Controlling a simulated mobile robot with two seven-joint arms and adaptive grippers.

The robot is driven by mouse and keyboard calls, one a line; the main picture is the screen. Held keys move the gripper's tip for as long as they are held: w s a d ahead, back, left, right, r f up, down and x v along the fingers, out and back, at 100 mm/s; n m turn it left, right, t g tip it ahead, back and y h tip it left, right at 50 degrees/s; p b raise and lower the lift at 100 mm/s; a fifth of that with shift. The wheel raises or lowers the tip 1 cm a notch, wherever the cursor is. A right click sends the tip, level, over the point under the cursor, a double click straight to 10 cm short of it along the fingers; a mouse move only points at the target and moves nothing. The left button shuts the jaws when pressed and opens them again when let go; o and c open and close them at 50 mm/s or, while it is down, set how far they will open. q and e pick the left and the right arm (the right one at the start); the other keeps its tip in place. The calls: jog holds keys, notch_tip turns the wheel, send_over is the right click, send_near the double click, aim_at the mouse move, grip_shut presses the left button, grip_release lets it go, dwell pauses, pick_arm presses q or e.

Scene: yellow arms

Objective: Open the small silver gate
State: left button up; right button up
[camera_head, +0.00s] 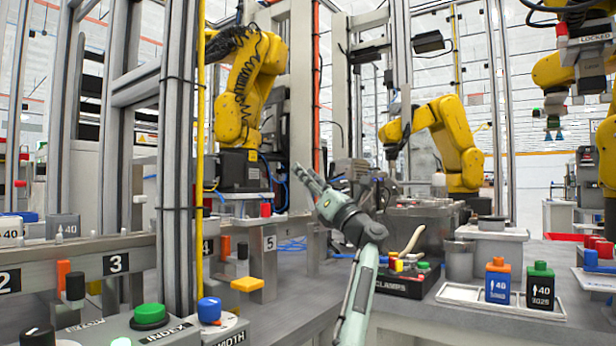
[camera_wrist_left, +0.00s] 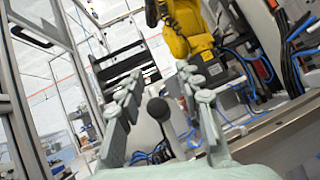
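My left gripper (camera_head: 306,178) reaches up and left from the lower middle of the head view, above the grey bench. In the left wrist view its two pale green fingers (camera_wrist_left: 160,76) are spread, with nothing held. A dark round knob on a grey stalk (camera_wrist_left: 158,109) shows between the fingers; I cannot tell whether it is within their reach or what it belongs to. I cannot pick out the small silver gate for certain. Silver framing (camera_head: 176,150) stands at the left. My right gripper is not in view.
A grey rail with number plates (camera_head: 115,263) and a green button (camera_head: 149,315) stand at the left front. A black box marked clamps (camera_head: 405,282) lies right of my forearm. Yellow robot arms (camera_head: 245,85) stand behind.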

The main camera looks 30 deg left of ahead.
pick_arm(q)
jog(key=s+d+f, duration=0.1)
jog(key=s+d, duration=0.1)
jog(key=d, duration=0.5)
jog(key=s+d, duration=0.3)
jog(key=d, duration=0.3)
jog(key=shift+d+f, duration=0.35)
